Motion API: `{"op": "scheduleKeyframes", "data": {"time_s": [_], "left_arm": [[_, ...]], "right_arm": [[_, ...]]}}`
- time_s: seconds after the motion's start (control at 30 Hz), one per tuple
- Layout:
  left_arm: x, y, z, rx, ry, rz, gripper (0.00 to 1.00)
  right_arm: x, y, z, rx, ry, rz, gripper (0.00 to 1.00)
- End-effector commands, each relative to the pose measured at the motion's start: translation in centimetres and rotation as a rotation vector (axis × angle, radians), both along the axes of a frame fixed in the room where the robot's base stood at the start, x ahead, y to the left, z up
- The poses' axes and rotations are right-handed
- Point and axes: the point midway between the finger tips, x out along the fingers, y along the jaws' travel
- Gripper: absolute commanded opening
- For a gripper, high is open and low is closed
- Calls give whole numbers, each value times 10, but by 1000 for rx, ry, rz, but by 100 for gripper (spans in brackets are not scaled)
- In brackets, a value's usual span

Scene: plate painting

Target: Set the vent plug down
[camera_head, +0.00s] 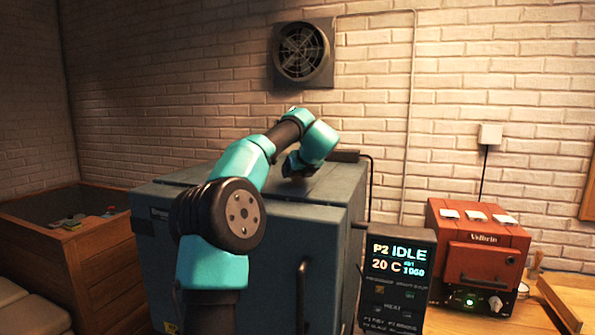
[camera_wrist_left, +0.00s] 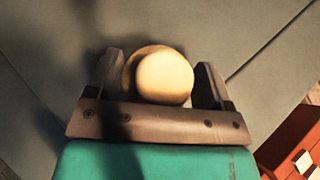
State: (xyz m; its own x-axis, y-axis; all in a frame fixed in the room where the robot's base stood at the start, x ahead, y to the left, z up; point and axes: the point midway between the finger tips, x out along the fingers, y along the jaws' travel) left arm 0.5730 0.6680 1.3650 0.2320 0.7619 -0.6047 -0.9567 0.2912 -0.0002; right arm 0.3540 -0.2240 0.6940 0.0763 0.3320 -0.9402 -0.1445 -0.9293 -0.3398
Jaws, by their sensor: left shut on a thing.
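The vent plug (camera_wrist_left: 163,76) is a cream, rounded piece in the left wrist view, seen end-on. My left gripper (camera_wrist_left: 155,85) is shut on it, with one dark finger on each side. In the head view my left gripper (camera_head: 296,166) is low over the top of the grey-blue kiln (camera_head: 330,190), towards its back. The plug is hidden there behind the wrist. I cannot tell whether the plug touches the kiln top. My right gripper is in neither view.
A control box (camera_head: 396,275) reading IDLE and 20 C stands at the kiln's right. A small red oven (camera_head: 478,255) is further right. A wooden crate (camera_head: 60,240) is at the left. A wall fan (camera_head: 303,53) hangs above. The kiln top around the gripper looks mostly clear.

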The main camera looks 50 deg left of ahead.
Motion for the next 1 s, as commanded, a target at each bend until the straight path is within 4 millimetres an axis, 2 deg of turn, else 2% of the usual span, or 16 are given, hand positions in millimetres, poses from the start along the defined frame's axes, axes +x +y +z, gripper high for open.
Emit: {"op": "scheduleKeyframes", "data": {"time_s": [0.03,0.3,0.67,0.83,1.0], "left_arm": [[0,0,-1,0,0,0,76],[0,0,-1,0,0,0,100],[0,-2,4,-1,-2,-1,100],[-4,-17,16,-1,-2,-2,100],[-12,-40,34,0,-3,-3,100]], "right_arm": [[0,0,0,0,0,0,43],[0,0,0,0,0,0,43],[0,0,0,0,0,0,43],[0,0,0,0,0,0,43],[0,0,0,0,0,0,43]]}}
